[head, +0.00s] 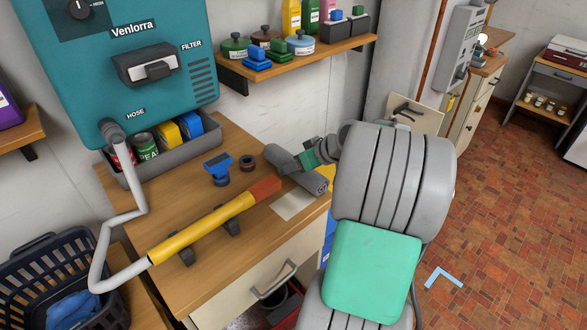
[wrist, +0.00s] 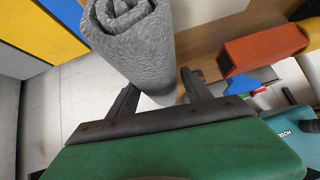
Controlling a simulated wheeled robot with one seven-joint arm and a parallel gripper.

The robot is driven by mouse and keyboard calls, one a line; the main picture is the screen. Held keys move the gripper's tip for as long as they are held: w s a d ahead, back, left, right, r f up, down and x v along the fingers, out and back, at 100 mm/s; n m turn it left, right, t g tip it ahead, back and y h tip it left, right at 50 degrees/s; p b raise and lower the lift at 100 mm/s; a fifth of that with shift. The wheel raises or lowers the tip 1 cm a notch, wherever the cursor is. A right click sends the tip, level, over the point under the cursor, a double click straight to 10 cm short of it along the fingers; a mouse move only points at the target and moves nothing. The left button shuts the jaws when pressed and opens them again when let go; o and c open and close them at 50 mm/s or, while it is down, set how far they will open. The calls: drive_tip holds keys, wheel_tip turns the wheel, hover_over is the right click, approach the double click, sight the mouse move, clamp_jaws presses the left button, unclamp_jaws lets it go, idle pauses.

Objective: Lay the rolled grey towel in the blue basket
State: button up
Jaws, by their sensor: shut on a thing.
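The rolled grey towel (head: 292,172) is at the right end of the wooden counter, beside the orange end of the yellow tube. My gripper (head: 303,161) reaches it from the right and is shut on it. In the wrist view the towel (wrist: 140,50) shows its spiral end at the top, with my gripper's dark fingers (wrist: 160,88) at its two sides. I cannot tell whether the towel touches the counter. The dark blue basket (head: 22,262) stands at the lower left in the head view, well apart from my gripper, with a blue cloth inside.
A yellow tube with an orange end (head: 205,222) and grey hose lies across the counter (head: 200,276), between towel and basket. A blue tool (head: 217,165) and a grey bin (head: 160,160) are behind it. A shelf (head: 300,62) with jars hangs above.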

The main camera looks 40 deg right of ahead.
clamp_jaws()
